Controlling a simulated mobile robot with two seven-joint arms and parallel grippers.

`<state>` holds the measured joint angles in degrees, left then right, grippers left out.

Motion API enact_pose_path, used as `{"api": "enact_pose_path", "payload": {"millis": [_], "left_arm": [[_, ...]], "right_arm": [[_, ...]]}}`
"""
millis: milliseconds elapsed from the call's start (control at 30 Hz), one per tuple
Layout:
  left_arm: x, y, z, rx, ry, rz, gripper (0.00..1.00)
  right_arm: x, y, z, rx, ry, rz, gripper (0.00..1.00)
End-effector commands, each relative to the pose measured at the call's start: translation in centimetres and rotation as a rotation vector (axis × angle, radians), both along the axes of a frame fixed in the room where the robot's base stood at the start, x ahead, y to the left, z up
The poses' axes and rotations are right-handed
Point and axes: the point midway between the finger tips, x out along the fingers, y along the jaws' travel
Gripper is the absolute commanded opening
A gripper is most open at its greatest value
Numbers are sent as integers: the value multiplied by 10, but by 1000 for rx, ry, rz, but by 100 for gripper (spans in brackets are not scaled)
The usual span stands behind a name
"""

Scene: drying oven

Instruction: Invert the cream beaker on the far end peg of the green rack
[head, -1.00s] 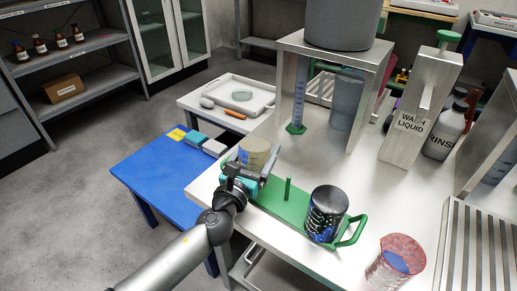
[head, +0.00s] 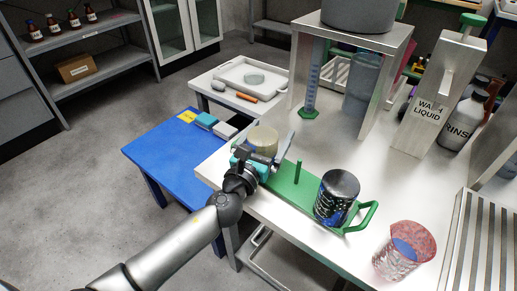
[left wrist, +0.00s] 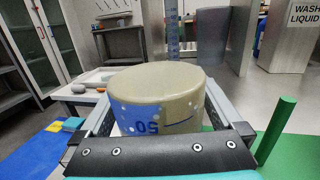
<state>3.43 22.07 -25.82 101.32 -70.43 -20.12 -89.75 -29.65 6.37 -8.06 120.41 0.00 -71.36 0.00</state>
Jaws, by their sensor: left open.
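The cream beaker (head: 263,139) stands bottom up at the far left end of the green rack (head: 289,191). In the left wrist view the cream beaker (left wrist: 158,88) shows a closed flat base on top and an upside-down blue label. Its peg is hidden. My left gripper (head: 266,150) is open, with a finger on either side of the beaker; the left wrist view shows the fingers apart. The bare middle peg (head: 298,173) stands upright. A dark patterned beaker (head: 337,199) is at the rack's near end by the green handle. My right gripper is out of view.
A red-tinted clear beaker (head: 404,252) stands on the table at the near right. A steel stand (head: 376,50) and the wash liquid box (head: 438,95) are behind. A lower blue table (head: 160,152) is to the left. The tabletop behind the rack is clear.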

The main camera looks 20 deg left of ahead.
Motion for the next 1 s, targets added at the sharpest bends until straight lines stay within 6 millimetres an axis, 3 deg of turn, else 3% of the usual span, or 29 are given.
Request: {"api": "enact_pose_path", "payload": {"millis": [167,567,1000], "left_arm": [[-3,0,-1,0,2,0,100],[-69,10,-7,1,4,0,100],[-133,18,-12,1,2,-1,100]], "right_arm": [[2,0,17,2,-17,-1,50],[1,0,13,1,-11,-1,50],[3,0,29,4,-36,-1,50]]}}
